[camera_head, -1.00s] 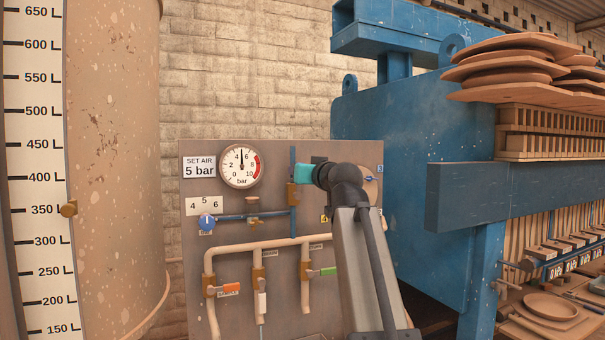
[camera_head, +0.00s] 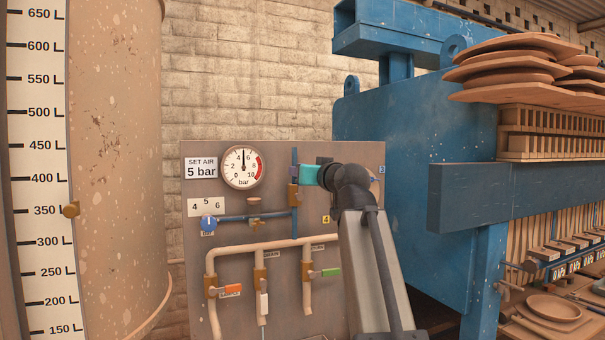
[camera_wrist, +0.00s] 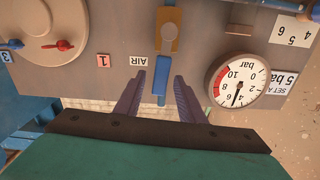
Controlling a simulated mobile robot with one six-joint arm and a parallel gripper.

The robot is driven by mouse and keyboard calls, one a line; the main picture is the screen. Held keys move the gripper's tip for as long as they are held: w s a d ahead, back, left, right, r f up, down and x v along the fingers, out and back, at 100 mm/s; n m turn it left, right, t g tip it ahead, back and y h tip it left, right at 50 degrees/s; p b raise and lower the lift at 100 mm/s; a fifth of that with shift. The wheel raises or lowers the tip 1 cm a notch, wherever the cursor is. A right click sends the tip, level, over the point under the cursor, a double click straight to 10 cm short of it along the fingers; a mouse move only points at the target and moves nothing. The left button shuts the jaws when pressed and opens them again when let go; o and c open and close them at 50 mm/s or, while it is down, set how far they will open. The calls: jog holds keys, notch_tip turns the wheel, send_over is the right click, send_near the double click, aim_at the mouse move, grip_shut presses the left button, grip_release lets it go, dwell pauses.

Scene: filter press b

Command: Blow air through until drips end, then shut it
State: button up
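The air valve has a brass body (camera_head: 293,196) on a vertical blue pipe on the panel. In the wrist view, which is upside down, its brass body (camera_wrist: 169,35) has a blue lever (camera_wrist: 162,72) lying along the pipe, near the AIR label (camera_wrist: 138,60). My gripper (camera_wrist: 158,85) is open, with one purple finger on each side of the lever's line and gaps on both sides. Its teal body (camera_head: 308,175) hides part of the panel in the head view. The gauge (camera_head: 243,167) needle points nearly straight up, about 5 bar. I cannot make out drips.
Below are pipes with an orange-handled valve (camera_head: 232,290), a white-handled drain valve (camera_head: 264,303) and a green-handled valve (camera_head: 330,272). A blue regulator knob (camera_head: 208,222) sits at left. The blue press (camera_head: 420,180) stands close at right, a tall tank (camera_head: 117,150) at left.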

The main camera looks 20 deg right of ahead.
jog(key=s+b, duration=0.1)
jog(key=s, duration=1.1)
dwell(0.7)
dwell(3.1)
